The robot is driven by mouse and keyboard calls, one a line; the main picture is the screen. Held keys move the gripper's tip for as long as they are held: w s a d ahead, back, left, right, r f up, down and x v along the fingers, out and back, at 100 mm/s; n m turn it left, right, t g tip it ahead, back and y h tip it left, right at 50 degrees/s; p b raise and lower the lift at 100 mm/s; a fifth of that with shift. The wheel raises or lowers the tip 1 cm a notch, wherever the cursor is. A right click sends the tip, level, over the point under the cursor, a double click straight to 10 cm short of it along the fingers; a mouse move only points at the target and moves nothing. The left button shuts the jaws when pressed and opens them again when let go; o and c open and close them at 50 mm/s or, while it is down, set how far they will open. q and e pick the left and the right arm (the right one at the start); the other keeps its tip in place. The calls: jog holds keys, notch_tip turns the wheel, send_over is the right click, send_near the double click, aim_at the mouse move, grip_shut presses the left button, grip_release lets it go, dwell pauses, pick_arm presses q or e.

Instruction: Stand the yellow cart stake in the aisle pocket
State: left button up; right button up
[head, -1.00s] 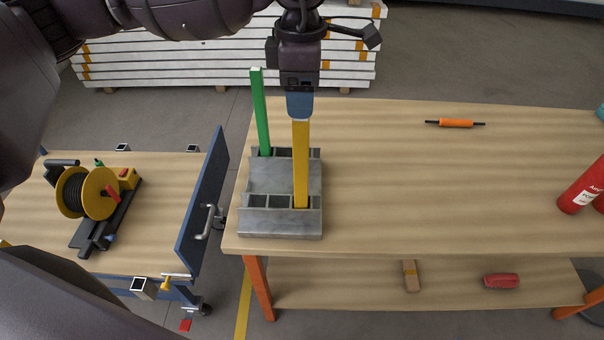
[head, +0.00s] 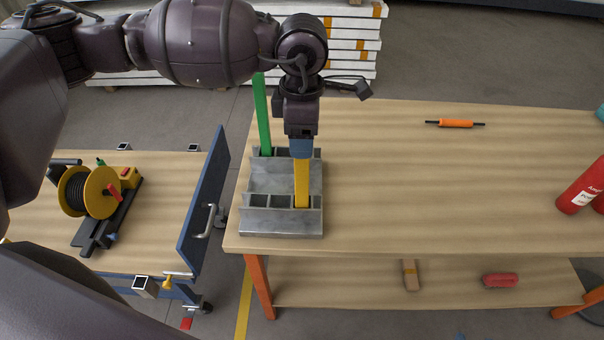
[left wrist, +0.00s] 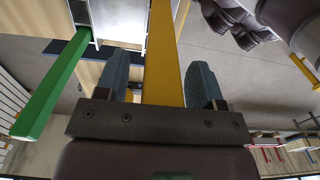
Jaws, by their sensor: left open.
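The yellow stake (head: 302,183) stands upright in the front right cell of the grey rack (head: 280,224) on the workbench. My left gripper (head: 301,152) is over its upper part, fingers pointing down. In the left wrist view the yellow stake (left wrist: 163,55) runs between the two open blue fingers (left wrist: 160,78). The cart (head: 165,215) is left of the bench. It has square metal pockets at the front (head: 144,286) and at the back (head: 123,147); which is the aisle pocket I cannot tell. My right gripper is out of view.
A green stake (head: 263,115) stands in the rack's back left cell. A blue panel (head: 204,203) rises along the cart's right side. A cable reel (head: 88,192) sits on the cart.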

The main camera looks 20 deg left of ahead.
pick_arm(q)
jog(key=shift+c, duration=0.4)
grip_shut()
jog(key=shift+r, duration=0.15)
